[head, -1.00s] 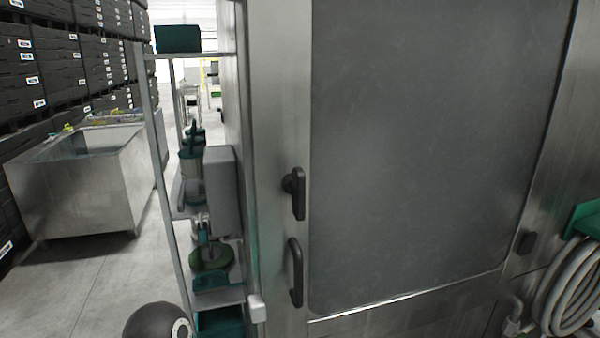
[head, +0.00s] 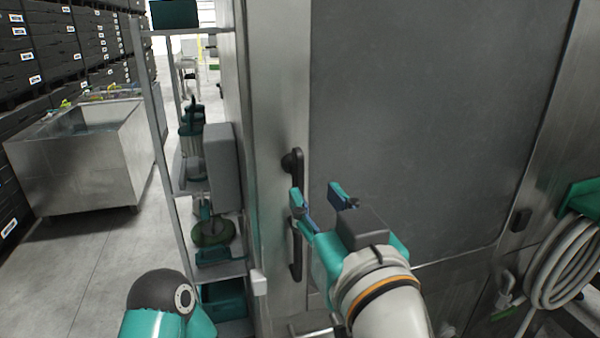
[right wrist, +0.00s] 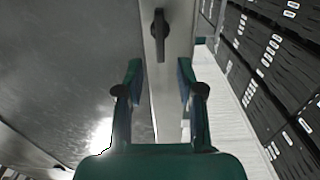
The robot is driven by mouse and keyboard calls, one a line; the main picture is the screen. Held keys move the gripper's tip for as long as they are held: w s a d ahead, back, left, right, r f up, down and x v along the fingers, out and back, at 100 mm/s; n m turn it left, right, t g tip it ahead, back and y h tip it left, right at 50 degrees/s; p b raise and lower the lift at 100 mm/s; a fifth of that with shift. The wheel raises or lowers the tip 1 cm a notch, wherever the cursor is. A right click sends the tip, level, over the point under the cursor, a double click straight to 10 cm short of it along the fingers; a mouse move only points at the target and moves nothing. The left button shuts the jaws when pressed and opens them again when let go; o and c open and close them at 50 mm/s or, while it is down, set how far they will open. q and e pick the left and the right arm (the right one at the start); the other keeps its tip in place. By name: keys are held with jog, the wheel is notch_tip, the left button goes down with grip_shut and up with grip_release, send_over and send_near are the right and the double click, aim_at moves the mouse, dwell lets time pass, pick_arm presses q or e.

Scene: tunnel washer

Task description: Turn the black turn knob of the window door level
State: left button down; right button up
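The black turn knob (head: 293,162) sits on the steel frame at the left edge of the window door (head: 410,120). Its grip stands upright, along the door edge; its lower part is partly hidden by my right gripper in the head view. It also shows upright in the right wrist view (right wrist: 160,34), ahead of the fingers and roughly between their lines. My right gripper (head: 316,192) is open and empty in front of the door, apart from the knob; both fingers show in the right wrist view (right wrist: 160,80). My left gripper is out of view.
A black pull handle (head: 296,252) is below the knob, partly behind my right gripper. A shelf rack (head: 158,120) with teal items stands left of the door. A coiled hose (head: 565,270) hangs at right. A steel tub (head: 80,165) stands on open floor at left.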

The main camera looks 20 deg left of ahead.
aim_at(301, 174)
jog(key=x, duration=0.9)
grip_shut()
